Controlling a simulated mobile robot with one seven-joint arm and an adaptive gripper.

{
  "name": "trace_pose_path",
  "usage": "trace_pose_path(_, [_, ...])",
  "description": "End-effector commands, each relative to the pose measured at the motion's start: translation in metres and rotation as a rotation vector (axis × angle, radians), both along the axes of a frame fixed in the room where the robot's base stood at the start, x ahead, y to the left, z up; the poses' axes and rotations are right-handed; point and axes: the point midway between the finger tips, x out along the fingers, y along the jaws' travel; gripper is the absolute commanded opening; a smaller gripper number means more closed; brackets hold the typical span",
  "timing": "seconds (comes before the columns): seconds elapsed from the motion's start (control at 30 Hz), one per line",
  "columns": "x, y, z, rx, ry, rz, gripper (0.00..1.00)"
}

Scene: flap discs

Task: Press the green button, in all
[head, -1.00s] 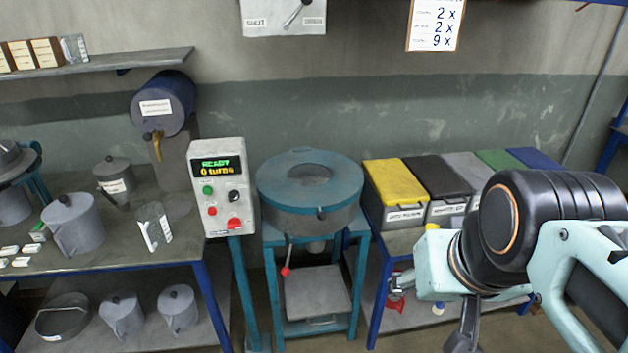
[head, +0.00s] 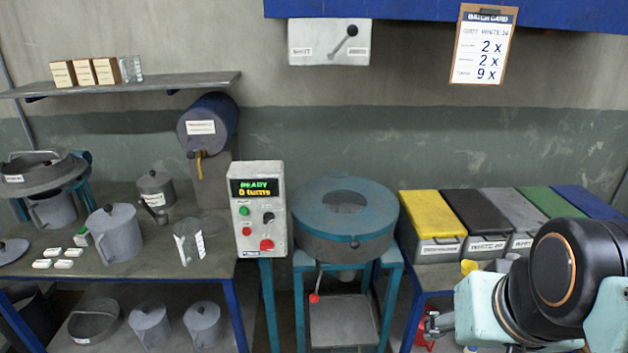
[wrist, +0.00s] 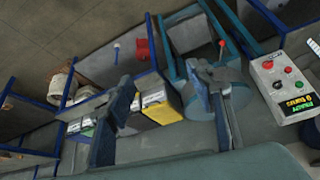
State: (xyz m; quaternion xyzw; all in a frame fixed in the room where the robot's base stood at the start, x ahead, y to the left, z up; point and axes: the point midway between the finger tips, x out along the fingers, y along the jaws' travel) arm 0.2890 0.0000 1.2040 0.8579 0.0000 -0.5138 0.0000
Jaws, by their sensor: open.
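The green button (head: 244,211) is on the upper left of the grey control box (head: 248,245) in the head view, under a lit display (head: 257,188) reading "READY 0 turns". A black knob (head: 268,217) is to its right, with a small red button (head: 243,231) and a larger red button (head: 266,245) below. In the wrist view the box is at the right, roughly upside down, with the green button (wrist: 299,84) facing the camera. My gripper (head: 436,324) is open and empty, well right of and below the box; its fingers (wrist: 168,82) are apart in the wrist view.
A round teal-rimmed machine (head: 345,215) stands right of the box, with a red-tipped lever (head: 314,298) below. Lidded bins, including a yellow-lidded one (head: 430,212), stand further right. A table (head: 190,262) with jugs is at left.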

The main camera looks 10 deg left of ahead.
Motion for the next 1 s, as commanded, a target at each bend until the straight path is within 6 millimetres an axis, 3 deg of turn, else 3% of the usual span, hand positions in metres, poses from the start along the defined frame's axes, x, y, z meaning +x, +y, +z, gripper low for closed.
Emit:
trace_pose_path(0.07, [0.0000, 0.0000, 0.0000, 0.000, 0.000, 0.000, 0.39])
trace_pose_path(0.4, [0.0000, 0.0000, 0.0000, 0.000, 0.000, 0.000, 0.01])
trace_pose_path(1.0, [0.0000, 0.0000, 0.0000, 0.000, 0.000, 0.000, 0.00])
